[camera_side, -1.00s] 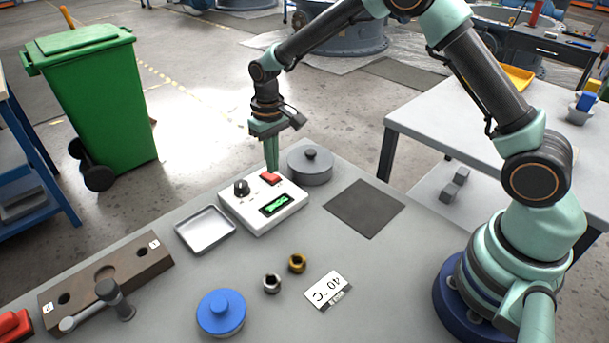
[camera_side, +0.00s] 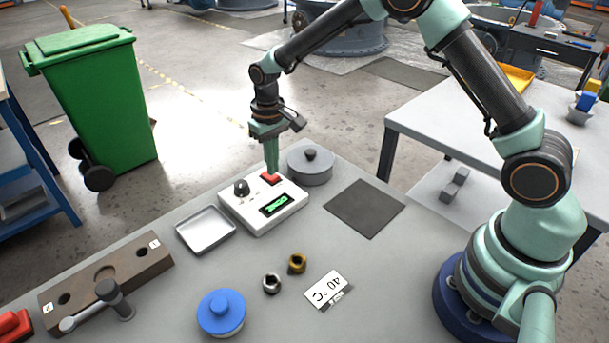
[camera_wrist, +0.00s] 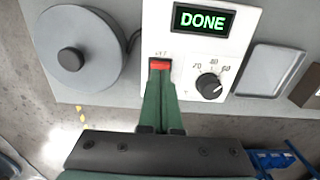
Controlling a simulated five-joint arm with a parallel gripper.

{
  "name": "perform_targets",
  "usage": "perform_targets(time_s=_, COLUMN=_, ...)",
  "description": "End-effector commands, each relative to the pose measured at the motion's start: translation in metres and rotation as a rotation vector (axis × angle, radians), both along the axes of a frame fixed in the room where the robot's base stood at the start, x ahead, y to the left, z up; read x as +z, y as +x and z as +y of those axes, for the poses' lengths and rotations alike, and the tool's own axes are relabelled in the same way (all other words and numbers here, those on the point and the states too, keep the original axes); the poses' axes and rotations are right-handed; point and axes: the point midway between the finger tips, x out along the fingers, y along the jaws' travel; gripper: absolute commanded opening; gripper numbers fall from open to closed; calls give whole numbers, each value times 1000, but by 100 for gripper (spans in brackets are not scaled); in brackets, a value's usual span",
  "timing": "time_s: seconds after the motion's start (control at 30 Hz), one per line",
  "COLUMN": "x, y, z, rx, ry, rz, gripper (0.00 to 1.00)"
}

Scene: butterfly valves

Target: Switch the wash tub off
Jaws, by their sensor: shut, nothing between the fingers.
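The wash tub's white control box (camera_side: 250,221) stands on the grey bench with a black knob (camera_side: 241,188), a red rocker switch (camera_side: 271,179) and a green-lit display (camera_side: 275,205). In the wrist view the display (camera_wrist: 203,19) reads DONE, and the knob (camera_wrist: 209,86) sits among marks 20, 40 and 60. My gripper (camera_side: 272,170) is shut and empty, pointing down with its tips at the red switch. In the wrist view the fingertips (camera_wrist: 160,78) meet the switch (camera_wrist: 160,64) and partly hide it. The round grey lidded tub (camera_side: 311,166) stands right behind the box.
A metal tray (camera_side: 205,230) lies left of the box, a dark mat (camera_side: 365,208) right. A blue lidded pot (camera_side: 221,313), two nuts (camera_side: 272,283) and a 40 °C card (camera_side: 328,290) lie nearer. A brown block (camera_side: 125,265) with a lever is at the left.

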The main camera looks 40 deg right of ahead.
Motion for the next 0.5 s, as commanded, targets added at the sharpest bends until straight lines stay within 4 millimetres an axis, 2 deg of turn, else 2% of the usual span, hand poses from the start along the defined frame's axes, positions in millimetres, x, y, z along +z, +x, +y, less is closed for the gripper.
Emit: perform_targets(time_s=0.5, x=-7, y=0, z=0, rx=0, ry=0, rz=0, gripper=0)
